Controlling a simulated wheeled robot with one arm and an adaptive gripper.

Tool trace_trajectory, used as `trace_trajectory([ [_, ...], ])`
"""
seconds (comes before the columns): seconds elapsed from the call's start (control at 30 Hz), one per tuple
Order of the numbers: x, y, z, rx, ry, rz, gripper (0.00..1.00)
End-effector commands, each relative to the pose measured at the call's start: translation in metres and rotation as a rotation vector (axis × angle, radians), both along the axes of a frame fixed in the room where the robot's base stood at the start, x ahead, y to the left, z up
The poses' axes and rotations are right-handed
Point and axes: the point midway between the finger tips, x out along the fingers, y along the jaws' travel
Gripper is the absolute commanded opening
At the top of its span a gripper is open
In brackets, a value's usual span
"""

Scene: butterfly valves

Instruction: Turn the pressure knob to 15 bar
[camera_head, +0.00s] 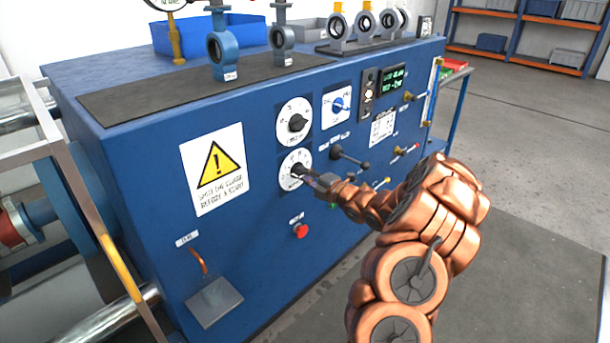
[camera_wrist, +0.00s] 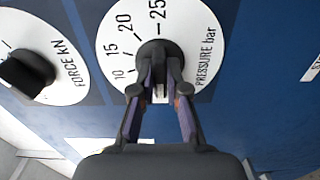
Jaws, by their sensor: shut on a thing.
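The pressure knob (camera_wrist: 154,52) is black and sits on a white round dial (camera_wrist: 205,37) marked "PRESSURE bar". The marks 10, 15, 20 and 25 show on the left and top of the dial in the wrist view. My gripper (camera_wrist: 160,88) is shut on the knob, with a finger on each side. The fingers and the knob's own body hide its pointer, so I cannot tell its setting. In the head view, my gripper (camera_head: 318,179) reaches the lower white dial (camera_head: 289,181) from the right and covers part of it.
The force knob (camera_wrist: 27,74) sits on a dial close to the pressure dial; in the head view it is above (camera_head: 296,123). A red button (camera_head: 300,231) is below. The floor at right is clear.

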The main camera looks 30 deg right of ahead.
Motion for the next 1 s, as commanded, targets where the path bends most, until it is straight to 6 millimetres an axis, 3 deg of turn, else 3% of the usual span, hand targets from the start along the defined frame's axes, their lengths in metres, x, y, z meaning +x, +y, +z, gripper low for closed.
trace_trajectory([
  [0.57,-0.0005,-0.0004,-0.0009,0.085,0.023,0.000,0.00],
  [1.0,-0.0009,-0.0009,0.0000,0.448,0.108,-0.002,0.00],
])
